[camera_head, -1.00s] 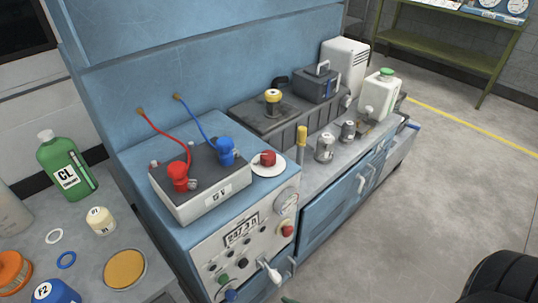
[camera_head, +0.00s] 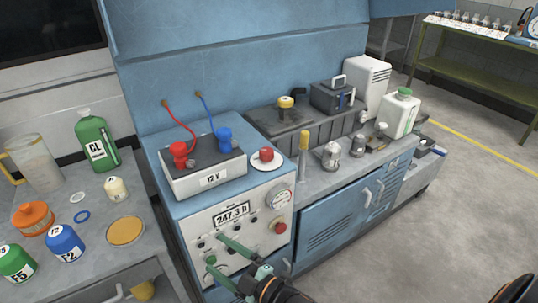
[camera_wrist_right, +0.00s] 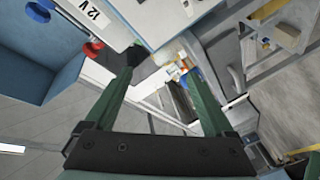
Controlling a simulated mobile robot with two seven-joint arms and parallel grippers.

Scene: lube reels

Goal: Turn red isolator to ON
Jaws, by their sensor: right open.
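The red isolator (camera_head: 266,155) is a red knob on a round white plate, on top of the blue cabinet beside the 12 V box. My right gripper (camera_head: 215,249) reaches in from the bottom, its green fingers apart in front of the cabinet's control panel. It is below and in front of the isolator, clear of it. In the right wrist view the fingers (camera_wrist_right: 158,50) are spread with nothing held between them. I cannot pick out the isolator for certain in that view. My left gripper is not in view.
The 12 V box (camera_head: 208,178) carries red and blue clamps with cables, left of the isolator. The panel (camera_head: 232,225) has a display, a gauge and a red button (camera_head: 280,227). Bottles crowd the left bench (camera_head: 100,262). Metal pots stand on the right counter. Open space lies above the isolator.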

